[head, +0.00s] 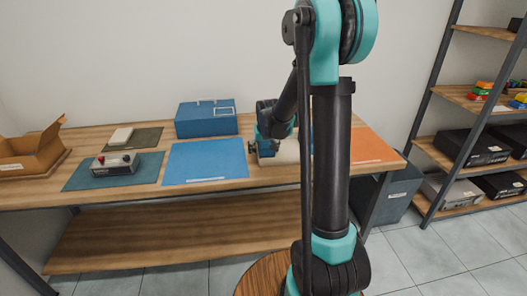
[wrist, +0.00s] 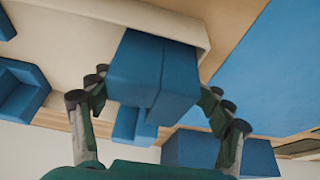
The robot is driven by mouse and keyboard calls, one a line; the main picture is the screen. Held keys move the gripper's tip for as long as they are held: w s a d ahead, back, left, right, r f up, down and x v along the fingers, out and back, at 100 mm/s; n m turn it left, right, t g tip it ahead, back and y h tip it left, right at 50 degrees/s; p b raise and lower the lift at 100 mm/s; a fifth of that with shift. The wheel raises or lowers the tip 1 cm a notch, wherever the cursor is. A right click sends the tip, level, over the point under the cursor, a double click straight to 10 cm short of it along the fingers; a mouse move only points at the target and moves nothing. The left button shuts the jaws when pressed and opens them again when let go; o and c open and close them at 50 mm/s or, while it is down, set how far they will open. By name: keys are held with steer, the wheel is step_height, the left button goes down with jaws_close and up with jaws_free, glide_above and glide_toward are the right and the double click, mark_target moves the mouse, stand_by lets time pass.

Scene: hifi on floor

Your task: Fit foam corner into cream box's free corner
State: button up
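The cream box (wrist: 70,45) fills the upper left of the wrist view, with a rounded rim. Blue foam pieces sit in it at the left (wrist: 22,88), the upper left edge (wrist: 5,25) and just below the held piece (wrist: 130,122). My gripper (wrist: 155,88) has its fingers on either side of a blue foam corner (wrist: 150,70), closed against its sides. The piece overlaps the box's rim near the corner beside the blue mat; its depth in the box cannot be told. In the head view my arm partly hides the cream box (head: 286,152).
A blue mat (head: 205,162) lies left of the cream box, with a blue case (head: 206,118) behind it. An orange mat (head: 372,147) lies to the right. A device (head: 115,164), a cardboard box (head: 30,155) and a pale block (head: 121,136) are further left. Shelves (head: 470,145) stand at right.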

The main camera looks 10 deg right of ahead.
steer(key=shift+r, duration=0.1)
steer(key=v, duration=1.2)
steer(key=s+d+f, duration=0.1)
steer(key=s+f, duration=0.3)
steer(key=s, duration=0.4)
steer(key=s+d+f, duration=0.1)
steer(key=s+f, duration=0.3)
steer(key=s, duration=0.5)
steer(key=s+d+f, duration=0.2)
steer(key=s+f, duration=0.2)
steer(key=s, duration=0.4)
steer(key=shift+s+f, duration=0.25)
steer(key=shift+s, duration=0.15)
steer(key=shift+o, duration=0.5)
steer(key=shift+w+r, duration=0.1)
